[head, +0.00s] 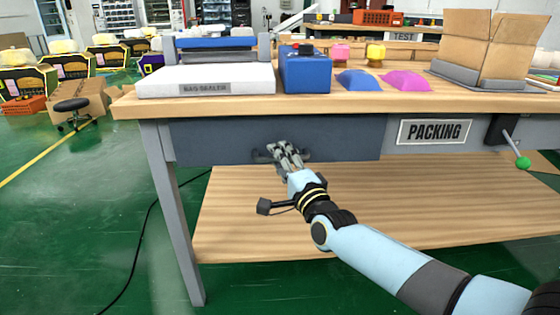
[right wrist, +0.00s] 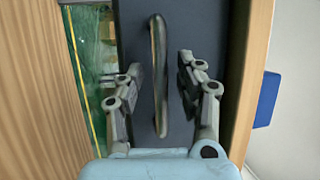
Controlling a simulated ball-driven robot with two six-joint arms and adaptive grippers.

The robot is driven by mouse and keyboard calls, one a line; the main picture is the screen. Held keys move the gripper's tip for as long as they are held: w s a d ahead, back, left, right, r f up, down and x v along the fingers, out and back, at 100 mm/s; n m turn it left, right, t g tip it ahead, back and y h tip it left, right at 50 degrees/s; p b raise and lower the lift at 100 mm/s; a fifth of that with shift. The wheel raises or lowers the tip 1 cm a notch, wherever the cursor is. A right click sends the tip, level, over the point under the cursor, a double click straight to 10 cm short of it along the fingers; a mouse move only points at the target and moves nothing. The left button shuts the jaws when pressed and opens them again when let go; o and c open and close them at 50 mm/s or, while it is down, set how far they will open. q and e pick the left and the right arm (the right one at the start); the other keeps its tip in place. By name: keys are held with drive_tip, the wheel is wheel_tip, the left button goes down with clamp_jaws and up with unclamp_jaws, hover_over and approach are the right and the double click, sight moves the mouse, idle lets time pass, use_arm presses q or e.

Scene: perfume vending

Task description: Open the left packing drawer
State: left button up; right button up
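The left packing drawer (head: 215,142) has a dark blue-grey front under the tabletop, left of the PACKING sign (head: 435,131). It looks closed. My right gripper (head: 283,150) is at the drawer front, by its handle (head: 262,155). In the right wrist view the dark bar handle (right wrist: 158,75) runs between the two fingers of my right gripper (right wrist: 158,82). The fingers are open, with a gap on each side of the handle. The drawer front also shows there behind the handle (right wrist: 205,30). My left gripper is not in view.
The workbench (head: 130,104) carries a bag sealer (head: 205,80), a blue box (head: 306,72), blue and pink mounds and a cardboard box (head: 480,45). A wooden lower shelf (head: 230,215) lies below the drawer. A green-knobbed lever (head: 522,162) hangs at the right.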

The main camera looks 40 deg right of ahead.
clamp_jaws()
idle(0.6)
